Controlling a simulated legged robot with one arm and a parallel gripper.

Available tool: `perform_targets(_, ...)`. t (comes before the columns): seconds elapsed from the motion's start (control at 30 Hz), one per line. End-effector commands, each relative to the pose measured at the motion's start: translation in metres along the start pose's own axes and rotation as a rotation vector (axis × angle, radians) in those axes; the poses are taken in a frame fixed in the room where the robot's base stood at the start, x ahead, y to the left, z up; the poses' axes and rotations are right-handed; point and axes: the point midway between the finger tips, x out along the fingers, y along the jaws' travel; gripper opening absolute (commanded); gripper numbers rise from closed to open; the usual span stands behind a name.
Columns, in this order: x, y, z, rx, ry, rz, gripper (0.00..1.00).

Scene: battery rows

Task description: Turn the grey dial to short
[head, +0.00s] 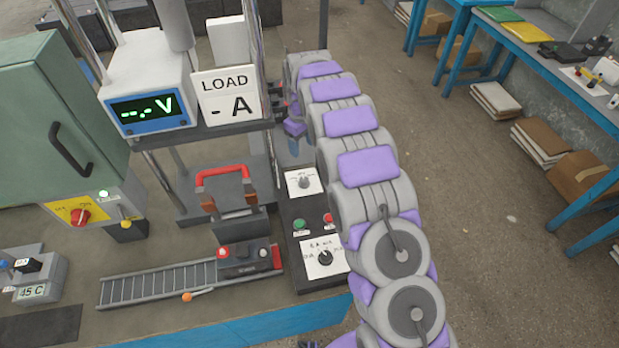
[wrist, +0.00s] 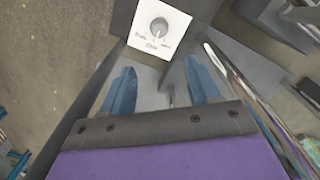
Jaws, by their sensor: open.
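The grey dial (head: 304,182) is a round knob on a white labelled plate, on top of the dark control box. It also shows in the wrist view, as the grey dial (wrist: 160,26) at the top middle; its small lettering is blurred and I cannot tell its setting surely. My gripper (head: 294,146) is beyond and above the dial in the head view, partly hidden by my arm. In the wrist view my gripper (wrist: 160,68) has its two blue fingers spread apart with nothing between them, and the dial lies ahead of the fingertips, apart from them.
On the same box are a green button (head: 299,224), a red button (head: 328,218) and a black dial (head: 325,257). A load display (head: 229,95) and a volt meter (head: 148,112) stand left of my arm. A battery (head: 250,258) sits on the roller track (head: 150,287).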

Motion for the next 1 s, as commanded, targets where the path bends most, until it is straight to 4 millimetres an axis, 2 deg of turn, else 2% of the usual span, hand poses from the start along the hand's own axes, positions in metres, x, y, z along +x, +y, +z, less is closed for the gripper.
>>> perform_targets(0.17, 0.009, 0.000, -0.001, -0.003, -0.002, -0.001, 0.61)
perform_targets(0.37, 0.035, -0.003, -0.002, -0.003, -0.009, -0.004, 0.61)
perform_targets(1.0, 0.157, -0.001, 0.000, -0.002, -0.004, -0.003, 0.61)
